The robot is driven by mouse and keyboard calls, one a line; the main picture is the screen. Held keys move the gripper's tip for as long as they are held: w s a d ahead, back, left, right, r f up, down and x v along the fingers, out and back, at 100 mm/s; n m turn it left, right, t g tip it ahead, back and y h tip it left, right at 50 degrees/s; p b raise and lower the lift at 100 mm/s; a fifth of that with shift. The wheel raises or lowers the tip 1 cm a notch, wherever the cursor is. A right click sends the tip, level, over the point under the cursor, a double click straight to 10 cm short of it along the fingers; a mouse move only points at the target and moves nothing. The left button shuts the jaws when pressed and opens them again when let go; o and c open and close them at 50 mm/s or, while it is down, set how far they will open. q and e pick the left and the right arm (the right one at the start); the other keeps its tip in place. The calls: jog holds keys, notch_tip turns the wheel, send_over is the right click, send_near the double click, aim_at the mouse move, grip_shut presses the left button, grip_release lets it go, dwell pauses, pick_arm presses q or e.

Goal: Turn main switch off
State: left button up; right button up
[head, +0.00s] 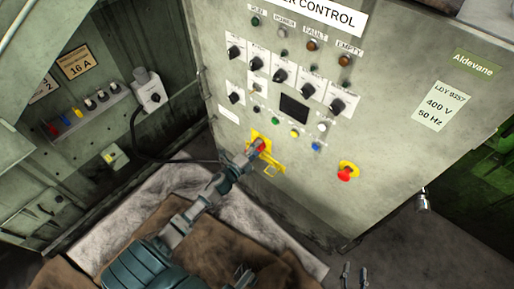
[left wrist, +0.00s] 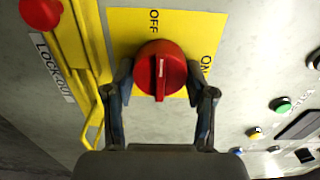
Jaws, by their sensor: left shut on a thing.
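The red main switch knob (left wrist: 160,72) sits on a yellow plate (left wrist: 124,22) with OFF at the top and ON at the right in the left wrist view. Its raised grip bar with a white line stands upright in that view. My left gripper (left wrist: 160,80) is shut on the knob, one finger on each side. In the head view the knob (head: 260,146) shows red past my left gripper (head: 255,150), on the front of the grey cabinet (head: 215,70). My right gripper (head: 355,273) is at the bottom edge, empty, its two fingers apart.
A yellow lockout bracket (left wrist: 92,45) is beside the switch. A red emergency button (head: 345,173) is to the right on the panel. Black selector knobs (head: 280,76), lamps and small buttons are above. A padlock-like metal item (head: 422,201) hangs at the cabinet's right edge.

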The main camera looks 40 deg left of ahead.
pick_arm(q)
jog(key=shift+a+f, duration=0.1)
jog(key=shift+f, duration=0.1)
jog(key=o, duration=1.2)
jog(key=shift+c, duration=0.2)
jog(key=shift+a, duration=0.1)
jog(key=shift+s, duration=0.1)
jog(key=s+a, duration=0.1)
jog(key=s, duration=1)
jog(key=shift+s, duration=0.35)
